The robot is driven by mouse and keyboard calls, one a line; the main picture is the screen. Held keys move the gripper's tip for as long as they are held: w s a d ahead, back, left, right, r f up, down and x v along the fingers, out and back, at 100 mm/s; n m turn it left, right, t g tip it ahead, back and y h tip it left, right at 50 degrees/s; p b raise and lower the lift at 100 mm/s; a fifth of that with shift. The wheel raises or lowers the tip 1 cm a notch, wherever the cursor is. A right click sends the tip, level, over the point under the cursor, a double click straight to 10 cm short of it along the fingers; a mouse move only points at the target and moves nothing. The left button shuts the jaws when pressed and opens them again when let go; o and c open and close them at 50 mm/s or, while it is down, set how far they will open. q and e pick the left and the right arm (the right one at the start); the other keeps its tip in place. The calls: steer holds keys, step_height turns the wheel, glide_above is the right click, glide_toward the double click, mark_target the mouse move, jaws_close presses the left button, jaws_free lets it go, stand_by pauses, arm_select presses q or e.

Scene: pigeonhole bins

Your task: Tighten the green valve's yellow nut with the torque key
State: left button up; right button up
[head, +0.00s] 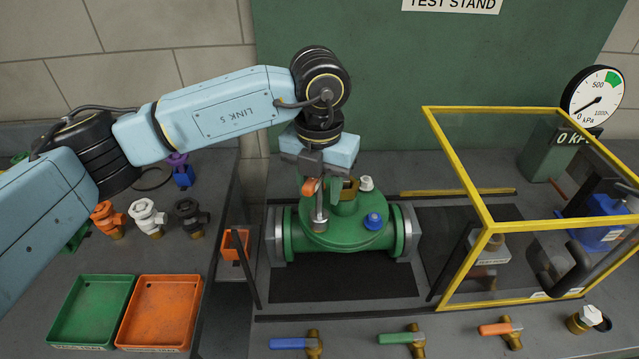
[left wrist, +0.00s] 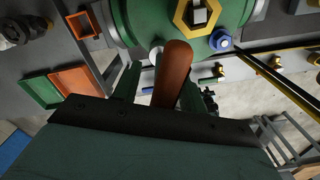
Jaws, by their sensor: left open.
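The green valve (head: 310,238) lies on the bench between grey end flanges. Its yellow nut (head: 349,190) sits on top, partly hidden in the head view; the left wrist view shows it as a yellow hexagon (left wrist: 186,27) around a pale square stem. The torque key, with an orange handle (head: 309,187) and a metal shaft (head: 320,212), is at the valve's top, left of the nut. My left gripper (head: 322,190) is open over the valve. In the left wrist view the key's handle (left wrist: 173,70) shows between its fingers. Contact cannot be told. My right gripper is not in view.
A yellow-framed clear guard (head: 487,228) stands right of the valve. A gauge (head: 594,92) reads near zero. Green (head: 91,311) and orange (head: 160,313) trays lie at left. Several small valves and coloured-handled taps stand around. A blue cap (head: 373,221) is on the valve.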

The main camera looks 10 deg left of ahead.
arm_select(q)
steer(key=shift+r+p, duration=0.65)
steer(key=shift+r, duration=0.6)
steer(key=shift+f+b, duration=0.15)
steer(key=shift+b, duration=0.25)
steer(key=shift+m, duration=0.3)
steer(key=shift+f+b, duration=1)
steer(key=shift+f, duration=0.15)
